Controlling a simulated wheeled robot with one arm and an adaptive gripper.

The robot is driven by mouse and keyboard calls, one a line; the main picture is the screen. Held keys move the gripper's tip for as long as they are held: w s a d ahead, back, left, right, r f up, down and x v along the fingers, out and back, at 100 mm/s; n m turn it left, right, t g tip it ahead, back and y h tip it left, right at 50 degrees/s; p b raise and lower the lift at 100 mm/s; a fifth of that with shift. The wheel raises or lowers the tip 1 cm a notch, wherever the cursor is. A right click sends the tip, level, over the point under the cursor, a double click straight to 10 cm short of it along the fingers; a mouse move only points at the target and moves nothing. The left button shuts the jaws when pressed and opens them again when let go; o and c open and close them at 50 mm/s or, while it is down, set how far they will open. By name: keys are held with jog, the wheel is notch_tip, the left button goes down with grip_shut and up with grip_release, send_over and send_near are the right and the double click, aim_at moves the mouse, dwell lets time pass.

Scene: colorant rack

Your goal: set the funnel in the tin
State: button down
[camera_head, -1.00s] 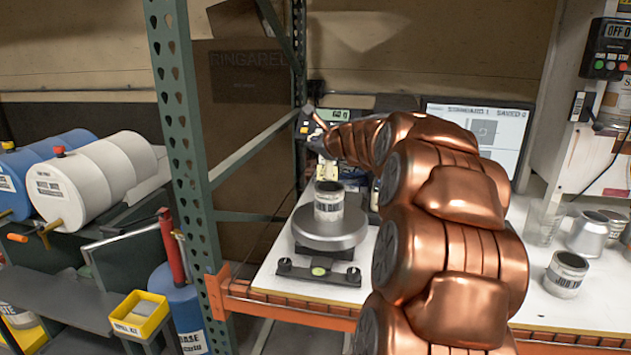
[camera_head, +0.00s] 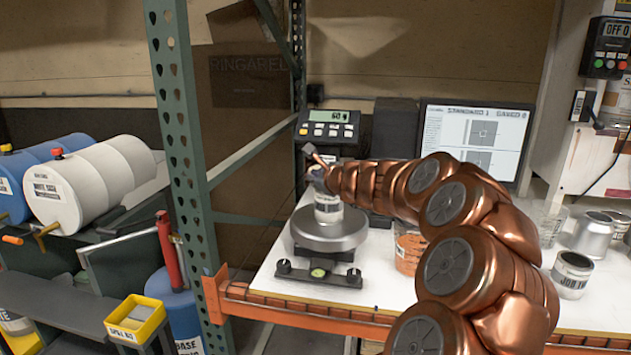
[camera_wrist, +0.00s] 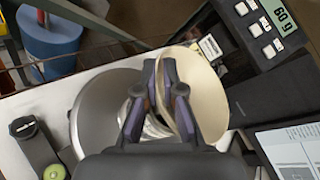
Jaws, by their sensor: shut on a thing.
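The tin (camera_head: 328,209), grey with a pale label, stands upright on the round pan (camera_head: 330,233) of the scale. My gripper (camera_head: 316,172) is right at the tin's top and covers its mouth in the head view. In the wrist view my gripper (camera_wrist: 167,75) is shut on the near wall of the funnel (camera_wrist: 205,92), a cream cone that opens toward the camera. The tin's rim (camera_wrist: 154,128) is mostly hidden behind the fingers and funnel there. I cannot tell whether the funnel's spout is inside the tin or just above it.
The scale display (camera_head: 328,127) stands behind the pan, with a monitor (camera_head: 477,140) to its right. A tub with orange contents (camera_head: 408,250) stands right of the scale. Another labelled tin (camera_head: 572,274) and metal cans are farther right. A green rack post (camera_head: 185,150) rises at left.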

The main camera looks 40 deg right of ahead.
jog(key=shift+f+b, duration=0.3)
jog(key=shift+f, duration=0.25)
jog(key=c, duration=1.3)
grip_release()
jog(key=shift+r+p, duration=0.4)
jog(key=shift+r, duration=0.1)
jog(key=shift+s+r, duration=0.15)
jog(key=shift+s, duration=0.15)
jog(key=v, duration=1.1)
jog(key=shift+s, duration=0.15)
jog(key=shift+a, duration=0.15)
